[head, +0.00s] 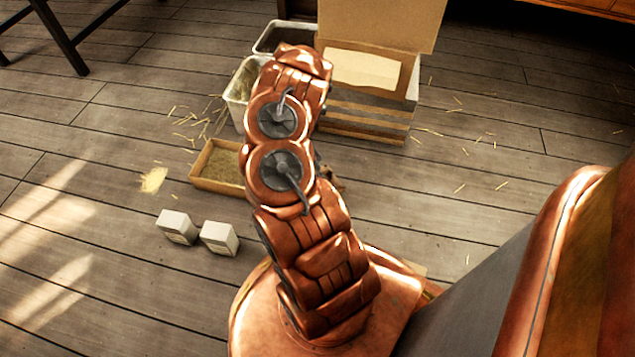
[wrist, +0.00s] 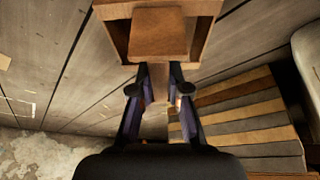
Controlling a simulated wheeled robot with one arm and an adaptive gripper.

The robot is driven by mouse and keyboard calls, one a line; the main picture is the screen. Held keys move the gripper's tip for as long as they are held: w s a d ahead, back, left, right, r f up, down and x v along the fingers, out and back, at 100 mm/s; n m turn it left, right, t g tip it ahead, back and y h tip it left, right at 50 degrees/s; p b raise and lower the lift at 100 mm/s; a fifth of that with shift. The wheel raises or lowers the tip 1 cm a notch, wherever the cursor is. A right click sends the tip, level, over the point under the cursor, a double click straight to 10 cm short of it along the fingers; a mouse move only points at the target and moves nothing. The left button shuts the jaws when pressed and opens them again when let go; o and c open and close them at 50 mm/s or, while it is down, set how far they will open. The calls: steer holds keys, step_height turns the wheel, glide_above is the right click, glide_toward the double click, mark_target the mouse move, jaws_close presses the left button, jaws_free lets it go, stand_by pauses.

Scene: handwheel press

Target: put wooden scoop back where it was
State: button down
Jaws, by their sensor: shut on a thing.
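The wooden scoop (wrist: 160,32) is at the top middle of the wrist view, a brown box-like head with a narrow handle running down toward me. My gripper (wrist: 160,92) has its two dark fingers on either side of that handle and is shut on it. The scoop appears to be held clear of the plank floor, though the gap is hard to judge. In the head view my copper arm hides both the gripper and the scoop.
A shallow wooden tray (head: 207,183) holds straw-coloured bits, partly behind my arm. Two small white blocks (head: 176,227) (head: 219,238) stand before it. Behind are a pale bin (head: 236,95), a grey bin (head: 268,40) and a striped box (head: 372,118). Floor at right is mostly clear.

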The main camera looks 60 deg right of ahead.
step_height(320, 180, down, 4)
steer(key=shift+r+b, duration=0.15)
steer(key=shift+b, duration=0.6)
steer(key=shift+r, duration=0.1)
steer(key=c, duration=1.1)
jaws_free()
steer(key=shift+c, duration=0.2)
